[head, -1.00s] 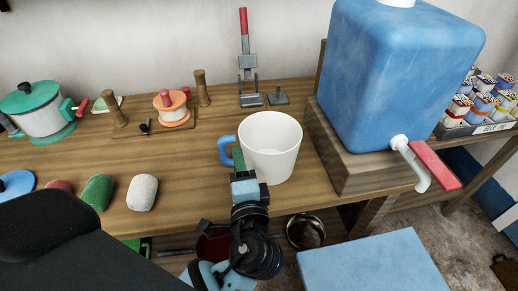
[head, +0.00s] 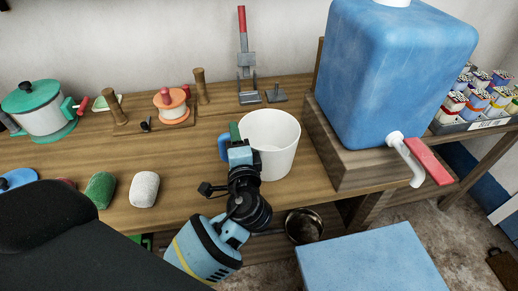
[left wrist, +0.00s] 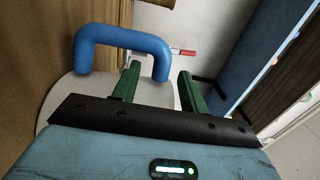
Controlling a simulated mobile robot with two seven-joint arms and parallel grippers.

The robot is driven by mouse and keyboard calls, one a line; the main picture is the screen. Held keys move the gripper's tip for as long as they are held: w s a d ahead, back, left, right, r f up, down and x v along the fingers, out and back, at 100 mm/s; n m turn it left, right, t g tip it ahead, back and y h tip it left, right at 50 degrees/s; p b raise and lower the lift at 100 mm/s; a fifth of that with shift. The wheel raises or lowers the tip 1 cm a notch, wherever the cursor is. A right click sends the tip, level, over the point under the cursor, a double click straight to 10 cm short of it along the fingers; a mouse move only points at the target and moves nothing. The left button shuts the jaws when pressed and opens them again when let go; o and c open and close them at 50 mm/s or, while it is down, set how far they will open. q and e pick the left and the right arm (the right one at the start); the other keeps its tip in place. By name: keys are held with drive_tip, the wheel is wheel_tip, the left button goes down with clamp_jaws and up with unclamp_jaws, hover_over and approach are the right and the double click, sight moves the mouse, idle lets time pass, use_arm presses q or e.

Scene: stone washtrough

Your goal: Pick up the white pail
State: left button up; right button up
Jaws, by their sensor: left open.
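The white pail (head: 278,150) stands upright on the wooden workbench, left of the blue water tank. Its blue handle (left wrist: 122,42) sticks out on the pail's left side, and in the head view (head: 223,147) my gripper partly covers it. My left gripper (head: 236,136) is at the pail's left front, by the handle. In the left wrist view its green fingers (left wrist: 158,88) are apart, with the pail's white wall (left wrist: 60,95) behind them. One finger is close to the handle; I cannot tell whether they touch. My right gripper is not in view.
The blue tank (head: 385,75) with a red-handled tap (head: 427,160) stands on a wooden block right of the pail. A white stone (head: 144,189) and green stone (head: 100,189) lie left. A blue box top (head: 365,262) is below the bench (head: 180,215).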

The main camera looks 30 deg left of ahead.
use_arm(q)
drive_tip(key=shift+s+f, duration=0.1)
clamp_jaws()
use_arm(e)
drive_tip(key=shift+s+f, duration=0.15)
use_arm(q)
drive_tip(key=shift+f, duration=0.15)
